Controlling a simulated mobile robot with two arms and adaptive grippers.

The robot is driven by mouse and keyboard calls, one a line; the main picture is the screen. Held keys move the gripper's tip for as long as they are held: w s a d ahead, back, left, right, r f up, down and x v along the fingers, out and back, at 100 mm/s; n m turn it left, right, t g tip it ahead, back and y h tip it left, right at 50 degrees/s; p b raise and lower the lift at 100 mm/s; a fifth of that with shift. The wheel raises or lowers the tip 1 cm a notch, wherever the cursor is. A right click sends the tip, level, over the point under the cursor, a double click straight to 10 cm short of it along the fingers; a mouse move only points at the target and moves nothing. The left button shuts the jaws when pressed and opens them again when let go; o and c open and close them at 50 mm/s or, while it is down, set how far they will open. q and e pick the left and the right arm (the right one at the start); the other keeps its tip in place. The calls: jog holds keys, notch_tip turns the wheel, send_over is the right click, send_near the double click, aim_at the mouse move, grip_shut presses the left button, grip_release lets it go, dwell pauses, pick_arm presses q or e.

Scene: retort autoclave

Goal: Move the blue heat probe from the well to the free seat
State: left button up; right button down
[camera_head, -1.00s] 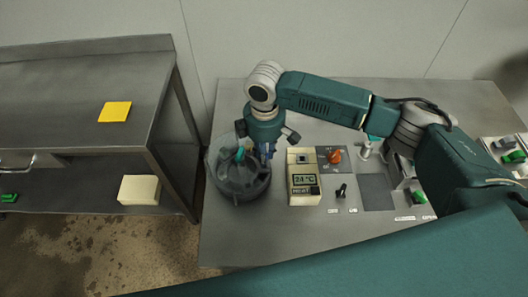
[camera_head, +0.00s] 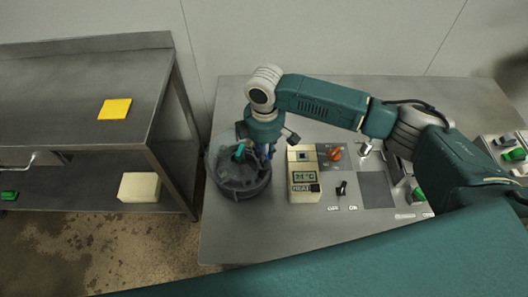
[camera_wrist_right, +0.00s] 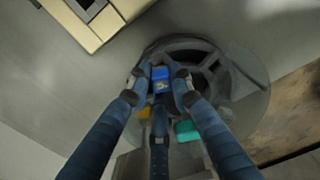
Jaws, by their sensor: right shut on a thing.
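The blue heat probe (camera_wrist_right: 159,76) is a small blue-topped piece held between the two fingers of my right gripper (camera_wrist_right: 158,72) in the right wrist view. The right gripper (camera_head: 264,150) is shut on it, over the right side of a round dark vessel (camera_head: 236,182) with a clear rim. That vessel also shows in the right wrist view (camera_wrist_right: 215,70), with spokes and openings. A teal piece (camera_head: 240,152) and, in the wrist view, an orange piece (camera_wrist_right: 145,113) sit near the probe. The probe's lower end is hidden. I cannot tell which opening is the free seat. My left gripper is not in view.
A cream heater box (camera_head: 304,178) with a 24 °C display stands just right of the vessel. The bench front (camera_head: 260,235) is clear. A side table (camera_head: 60,110) stands left.

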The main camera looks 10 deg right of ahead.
jog(key=shift+p, duration=0.35)
dwell(0.3)
jog(key=shift+f, duration=0.55)
dwell(0.5)
jog(key=shift+f+p, duration=0.1)
jog(key=shift+p, duration=0.45)
jog(key=c, duration=1.5)
grip_release()
jog(key=shift+o, duration=0.3)
jog(key=o, duration=0.4)
jog(key=shift+c, duration=0.2)
jog(key=shift+a, duration=0.1)
